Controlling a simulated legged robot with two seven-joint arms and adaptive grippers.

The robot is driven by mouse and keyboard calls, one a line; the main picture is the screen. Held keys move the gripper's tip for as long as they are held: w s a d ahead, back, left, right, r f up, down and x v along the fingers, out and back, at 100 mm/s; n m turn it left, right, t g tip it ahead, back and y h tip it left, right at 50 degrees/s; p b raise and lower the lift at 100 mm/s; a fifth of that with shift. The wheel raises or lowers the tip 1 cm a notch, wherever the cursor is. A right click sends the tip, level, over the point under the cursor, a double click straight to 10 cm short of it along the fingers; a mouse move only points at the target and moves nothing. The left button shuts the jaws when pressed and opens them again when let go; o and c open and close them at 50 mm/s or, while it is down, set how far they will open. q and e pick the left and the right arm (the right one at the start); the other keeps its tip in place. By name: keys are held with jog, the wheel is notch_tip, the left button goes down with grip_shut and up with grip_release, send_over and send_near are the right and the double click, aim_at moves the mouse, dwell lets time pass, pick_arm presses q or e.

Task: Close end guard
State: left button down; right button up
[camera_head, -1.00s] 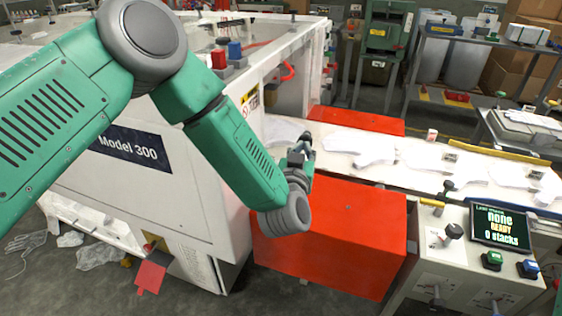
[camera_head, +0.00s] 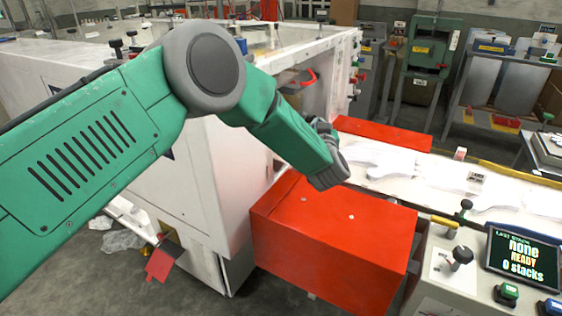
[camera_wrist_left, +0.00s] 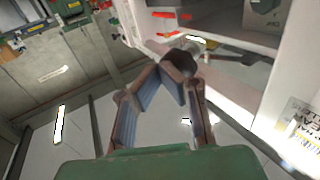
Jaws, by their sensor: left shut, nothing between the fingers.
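A large red box-shaped guard (camera_head: 330,240) stands at the end of the white machine (camera_head: 215,165), beside the conveyor bed. A second red panel (camera_head: 382,133) is on the far side of the bed. I cannot tell which of these is the end guard. My left gripper (camera_head: 322,126) is above the near red box, at the machine's open end, mostly hidden behind its own wrist. In the left wrist view the fingers (camera_wrist_left: 178,66) are shut and empty, with the machine's white wall and opening beyond. My right gripper is not in view.
White glove-shaped film pieces (camera_head: 385,160) lie on the bed. A control panel with a screen (camera_head: 523,256), knobs and buttons stands at the right. A small red flap (camera_head: 160,262) sticks out low on the machine.

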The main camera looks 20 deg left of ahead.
pick_arm(q)
jog(key=w+a+b, duration=0.2)
jog(key=w+a, duration=0.2)
jog(key=w, duration=0.1)
jog(key=shift+w+a, duration=0.15)
jog(key=shift+w, duration=0.15)
jog(key=shift+a, duration=0.25)
jog(key=shift+f, duration=0.1)
dwell(0.3)
